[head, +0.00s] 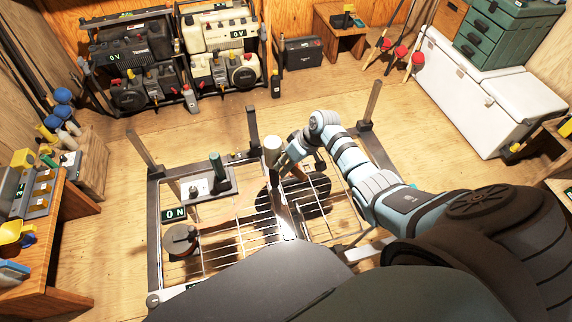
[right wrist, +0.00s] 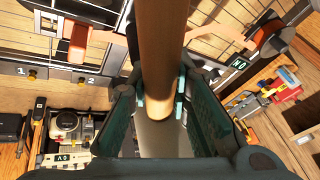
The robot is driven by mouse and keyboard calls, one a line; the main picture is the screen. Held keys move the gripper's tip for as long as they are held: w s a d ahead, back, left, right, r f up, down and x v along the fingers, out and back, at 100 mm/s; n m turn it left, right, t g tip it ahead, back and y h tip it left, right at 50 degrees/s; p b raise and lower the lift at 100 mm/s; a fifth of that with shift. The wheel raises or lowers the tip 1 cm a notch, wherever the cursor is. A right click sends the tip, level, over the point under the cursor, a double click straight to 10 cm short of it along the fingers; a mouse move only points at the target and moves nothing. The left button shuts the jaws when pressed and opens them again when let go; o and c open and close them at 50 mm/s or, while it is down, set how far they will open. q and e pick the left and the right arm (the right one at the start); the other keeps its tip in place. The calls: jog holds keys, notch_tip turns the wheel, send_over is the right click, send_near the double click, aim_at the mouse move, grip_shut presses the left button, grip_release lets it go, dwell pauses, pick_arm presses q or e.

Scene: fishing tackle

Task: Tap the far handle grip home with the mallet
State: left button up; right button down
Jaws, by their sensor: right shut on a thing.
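My right gripper (head: 283,160) reaches in from the right over a low metal rack. In the right wrist view its dark green jaws (right wrist: 160,100) are shut on a round brown wooden shaft (right wrist: 160,45), which looks like the mallet's handle. A pale grey cylinder (right wrist: 160,138) shows below the shaft's end. In the head view a pale cylinder (head: 272,146) stands at the jaws, perhaps the mallet head. A dark green upright grip (head: 216,165) stands on a pale plate (head: 197,188) left of the gripper. I cannot tell which part is the far handle grip. My left gripper is out of view.
The wire rack (head: 155,240) has upright posts (head: 253,128) close to my right arm. An ON sign (head: 175,214) and a round reel-like part (head: 180,240) sit at its left. Power units (head: 135,50) stand at the back, a white cooler (head: 470,95) at right.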

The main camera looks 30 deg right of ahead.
jog(key=shift+w+r+p, duration=0.1)
jog(key=shift+r+p, duration=0.1)
jog(key=shift+p, duration=0.25)
jog(key=shift+f, duration=0.1)
notch_tip(320, 180, down, 6)
jog(key=b, duration=0.5)
notch_tip(320, 180, up, 5)
jog(key=p, duration=0.4)
jog(key=shift+p, duration=0.3)
jog(key=shift+r+p, duration=0.35)
jog(key=shift+p, duration=0.05)
jog(key=shift+f, duration=0.15)
